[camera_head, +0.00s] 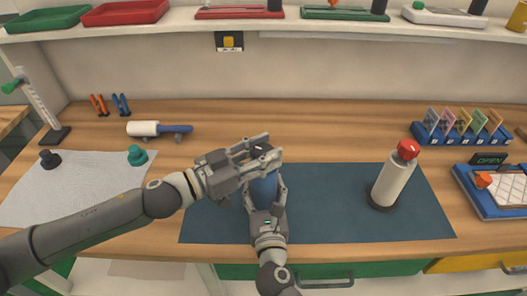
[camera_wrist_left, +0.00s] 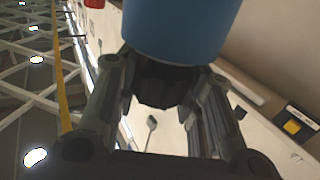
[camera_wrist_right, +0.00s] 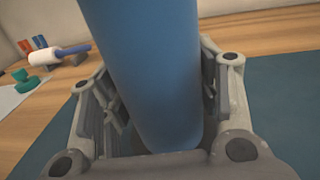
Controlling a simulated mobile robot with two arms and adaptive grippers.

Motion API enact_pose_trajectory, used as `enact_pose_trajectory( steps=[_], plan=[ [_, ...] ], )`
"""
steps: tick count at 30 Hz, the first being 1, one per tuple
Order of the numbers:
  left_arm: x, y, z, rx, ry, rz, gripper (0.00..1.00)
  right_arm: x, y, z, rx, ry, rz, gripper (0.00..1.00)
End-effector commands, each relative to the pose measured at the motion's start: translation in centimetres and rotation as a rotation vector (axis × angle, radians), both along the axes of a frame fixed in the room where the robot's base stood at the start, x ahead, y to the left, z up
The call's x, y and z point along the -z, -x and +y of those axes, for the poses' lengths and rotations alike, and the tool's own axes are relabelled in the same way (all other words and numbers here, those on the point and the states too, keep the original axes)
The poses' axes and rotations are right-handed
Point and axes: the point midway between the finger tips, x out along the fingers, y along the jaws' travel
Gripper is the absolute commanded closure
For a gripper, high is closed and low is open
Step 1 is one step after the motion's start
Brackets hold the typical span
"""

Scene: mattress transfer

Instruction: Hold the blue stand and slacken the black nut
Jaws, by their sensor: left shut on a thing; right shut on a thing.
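The blue stand (camera_head: 264,188) is an upright blue cylinder on the dark blue mat (camera_head: 330,205), partly hidden by my grippers. My right gripper (camera_head: 266,200) comes from the front and is shut on the stand's body. In the right wrist view the stand (camera_wrist_right: 150,75) rises between the two fingers (camera_wrist_right: 158,120). The black nut (camera_head: 260,148) is at the stand's top, mostly covered. My left gripper (camera_head: 264,155) reaches in from the left above the stand and is shut on the nut. In the left wrist view the dark nut (camera_wrist_left: 160,88) lies between the fingers, against the blue stand (camera_wrist_left: 180,25).
A white bottle with a red cap (camera_head: 394,178) stands upright on the mat at right. A white cloth (camera_head: 80,185) holds small black and green knobs at left. A blue-handled roller (camera_head: 160,130) lies behind. A shelf runs across the top.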

Motion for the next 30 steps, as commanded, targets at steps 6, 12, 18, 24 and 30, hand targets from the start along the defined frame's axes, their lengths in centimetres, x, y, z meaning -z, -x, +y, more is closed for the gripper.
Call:
enact_pose_trajectory(
  steps=[6, 12, 18, 24, 30],
  plan=[
    [-0.1, 0.16, -0.29, -0.182, 0.009, 0.005, 0.88, -0.33, 0.06, 0.32, -0.008, -0.001, -0.007, 1.0],
    [-0.13, 0.1, -0.3, -0.343, 0.009, 0.004, 0.88, -0.32, 0.07, 0.36, -0.009, 0.001, -0.006, 1.0],
    [-0.13, 0.03, -0.25, -0.488, 0.009, 0.005, 0.88, -0.31, 0.1, 0.41, -0.01, 0.002, -0.006, 1.0],
    [-0.11, -0.03, -0.17, -0.617, 0.008, 0.005, 0.88, -0.29, 0.12, 0.45, -0.011, 0.003, -0.006, 1.0],
    [-0.13, -0.09, -0.09, -0.72, 0.006, 0.004, 0.88, -0.27, 0.14, 0.46, -0.012, 0.003, -0.006, 1.0]
  ],
)
